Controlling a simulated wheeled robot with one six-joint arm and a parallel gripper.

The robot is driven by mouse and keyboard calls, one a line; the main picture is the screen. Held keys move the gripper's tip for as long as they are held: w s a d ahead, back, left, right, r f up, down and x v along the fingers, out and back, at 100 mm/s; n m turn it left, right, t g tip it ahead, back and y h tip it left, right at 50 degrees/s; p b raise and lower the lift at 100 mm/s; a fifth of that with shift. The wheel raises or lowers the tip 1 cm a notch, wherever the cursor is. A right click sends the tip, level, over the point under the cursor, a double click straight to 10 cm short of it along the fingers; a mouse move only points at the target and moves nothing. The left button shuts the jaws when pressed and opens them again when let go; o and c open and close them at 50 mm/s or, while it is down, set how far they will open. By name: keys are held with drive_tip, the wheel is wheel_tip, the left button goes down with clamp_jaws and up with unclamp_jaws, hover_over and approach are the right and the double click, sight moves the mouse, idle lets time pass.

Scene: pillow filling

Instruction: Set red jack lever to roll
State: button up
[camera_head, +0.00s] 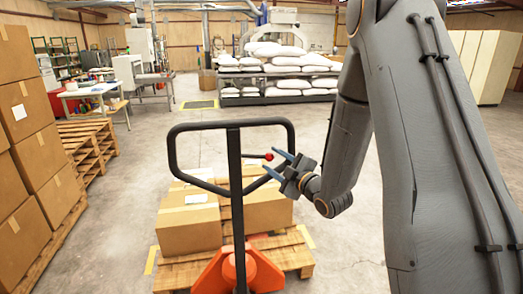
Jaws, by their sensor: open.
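A pallet jack stands in front of me with a black loop handle (236,127) and an orange base (240,272). A small lever with a red knob (268,157) sits inside the handle loop, right of the central post. My gripper (277,164) is at the right side of the loop, with its two blue fingers spread open and pointing left. The fingertips appear close to the red knob. I cannot tell from this view whether they touch it or how far apart they are in depth. The gripper looks empty.
Cardboard boxes (188,220) rest on a wooden pallet (292,252) behind the jack's post. Stacked boxes (30,130) stand on the left beside empty pallets (84,150). White pillows (275,70) fill shelves at the back. The floor (350,250) right of the pallet is clear.

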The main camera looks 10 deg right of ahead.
drive_tip(key=p+x, duration=0.2)
drive_tip(key=x, duration=0.5)
drive_tip(key=shift+r, duration=0.1)
clamp_jaws()
